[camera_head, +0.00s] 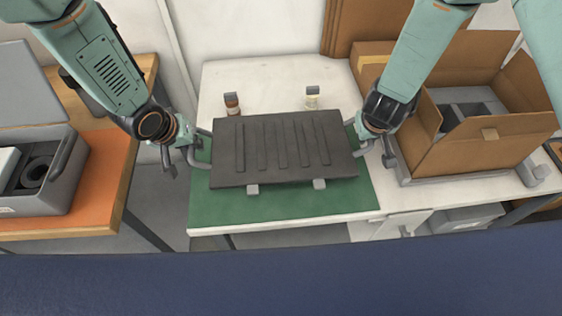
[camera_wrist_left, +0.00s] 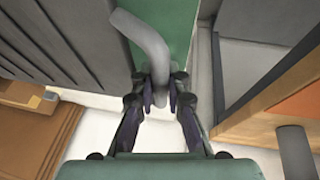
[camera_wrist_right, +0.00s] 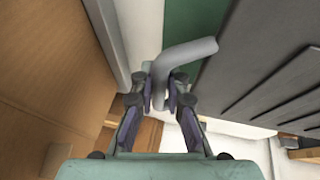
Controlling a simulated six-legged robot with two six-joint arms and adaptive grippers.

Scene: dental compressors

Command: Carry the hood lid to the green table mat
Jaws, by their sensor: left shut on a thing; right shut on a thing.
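The hood lid (camera_head: 284,148) is a dark grey ribbed panel with a handle at each side. It is over the green table mat (camera_head: 285,205) on the white table; I cannot tell whether it touches the mat. My left gripper (camera_head: 190,146) is shut on the lid's left handle, a bent grey bar (camera_wrist_left: 150,45) in the left wrist view. My right gripper (camera_head: 366,134) is shut on the right handle, which shows in the right wrist view (camera_wrist_right: 185,52). The lid hides much of the mat's middle and back.
An open cardboard box (camera_head: 470,150) is at the right. An orange-topped bench (camera_head: 100,185) with a grey case (camera_head: 62,190) is at the left, across a gap.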

